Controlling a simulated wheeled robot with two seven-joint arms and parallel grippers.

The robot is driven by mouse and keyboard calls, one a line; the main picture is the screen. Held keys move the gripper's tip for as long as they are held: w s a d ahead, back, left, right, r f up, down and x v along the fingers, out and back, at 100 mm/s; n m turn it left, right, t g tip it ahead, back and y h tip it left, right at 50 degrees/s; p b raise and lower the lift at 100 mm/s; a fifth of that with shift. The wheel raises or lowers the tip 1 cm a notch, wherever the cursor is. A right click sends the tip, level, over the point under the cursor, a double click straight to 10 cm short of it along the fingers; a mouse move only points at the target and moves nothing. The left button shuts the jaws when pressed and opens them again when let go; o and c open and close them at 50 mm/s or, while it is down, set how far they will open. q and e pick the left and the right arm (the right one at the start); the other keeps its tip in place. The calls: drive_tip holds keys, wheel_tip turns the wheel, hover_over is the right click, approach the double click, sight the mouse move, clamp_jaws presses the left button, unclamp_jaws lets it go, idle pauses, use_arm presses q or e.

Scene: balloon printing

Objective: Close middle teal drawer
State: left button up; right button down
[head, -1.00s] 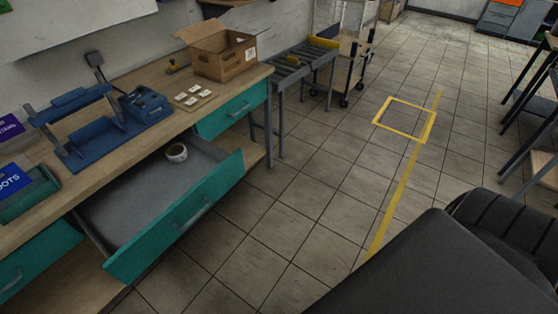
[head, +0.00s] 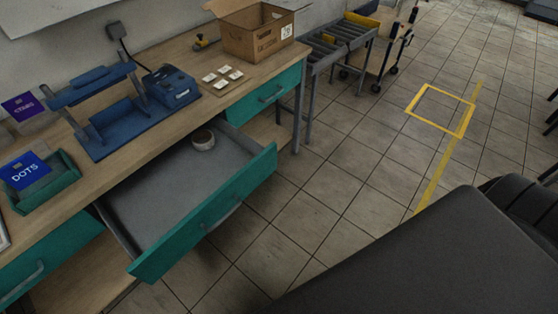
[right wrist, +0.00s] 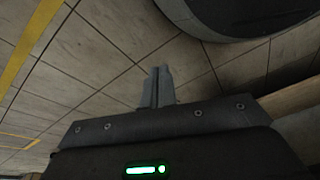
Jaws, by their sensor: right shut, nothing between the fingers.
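The middle teal drawer (head: 212,222) stands pulled far out from the wooden workbench in the head view. My left gripper is in neither view.
The workbench (head: 183,58) carries a blue press (head: 150,110), a cardboard box (head: 255,30) and a teal tray (head: 42,188). Two other teal drawers, right (head: 270,92) and left (head: 45,262), are shut. Open floor lies right of the drawer.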

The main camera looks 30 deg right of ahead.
drive_tip(key=w+r+m+t+b, duration=0.1)
drive_tip(key=w+m+t+b, duration=0.15)
drive_tip(key=w, duration=0.75)
drive_tip(key=m+t+y+b, duration=0.6)
drive_tip(key=m+t+b, duration=0.1)
drive_tip(key=m+t, duration=0.45)
approach(275, 159)
drive_tip(key=x, duration=0.5)
drive_tip(key=shift+w+a+r, duration=0.1)
drive_tip(key=shift+w+a, duration=0.1)
drive_tip(key=shift+w, duration=0.1)
drive_tip(key=shift+w+a, duration=0.2)
drive_tip(key=shift+w, duration=0.2)
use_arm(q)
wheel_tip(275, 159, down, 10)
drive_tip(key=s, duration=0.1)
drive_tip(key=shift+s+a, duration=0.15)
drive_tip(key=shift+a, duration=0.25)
use_arm(e)
drive_tip(key=shift+w, duration=0.1)
